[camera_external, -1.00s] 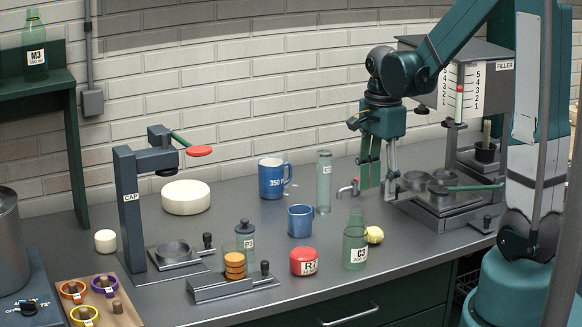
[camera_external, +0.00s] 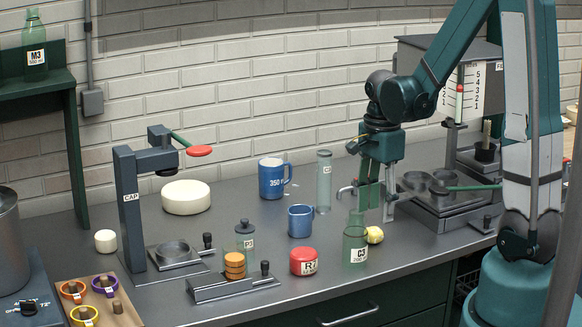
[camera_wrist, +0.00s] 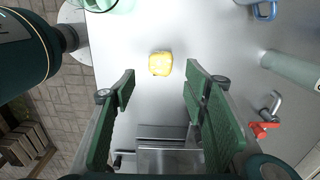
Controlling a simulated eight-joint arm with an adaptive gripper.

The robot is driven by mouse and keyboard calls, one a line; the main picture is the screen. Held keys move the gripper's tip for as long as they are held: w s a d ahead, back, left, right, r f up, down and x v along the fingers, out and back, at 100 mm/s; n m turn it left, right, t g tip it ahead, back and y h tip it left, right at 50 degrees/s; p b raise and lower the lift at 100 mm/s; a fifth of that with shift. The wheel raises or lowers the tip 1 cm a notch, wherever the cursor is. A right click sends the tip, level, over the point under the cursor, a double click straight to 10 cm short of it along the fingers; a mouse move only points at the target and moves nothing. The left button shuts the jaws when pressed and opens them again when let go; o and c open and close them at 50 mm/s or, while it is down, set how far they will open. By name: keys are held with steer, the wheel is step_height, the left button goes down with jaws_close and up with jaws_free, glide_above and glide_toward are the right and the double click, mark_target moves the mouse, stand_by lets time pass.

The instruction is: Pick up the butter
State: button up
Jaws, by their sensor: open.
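In the wrist view the yellow lump (camera_wrist: 160,64) lies ahead of and between my fingers. My gripper (camera_external: 377,212) points down above the counter, over and slightly behind the lump, and is apart from it. In the wrist view my gripper (camera_wrist: 160,88) has its green fingers wide apart with nothing between the tips.
A red round container (camera_external: 304,262) and a blue mug (camera_external: 301,221) stand to the left. A clear tube (camera_external: 324,182) and a tap (camera_external: 346,190) are behind. The filler stand (camera_external: 450,205) is to the right. The counter's front edge is close to the bottle.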

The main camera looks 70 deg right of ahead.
mark_target(376, 229)
steer(key=shift+f, duration=0.7)
steer(key=shift+f, duration=0.1)
steer(key=shift+f+b, duration=0.45)
steer(key=shift+f, duration=2.05)
steer(key=c, duration=1)
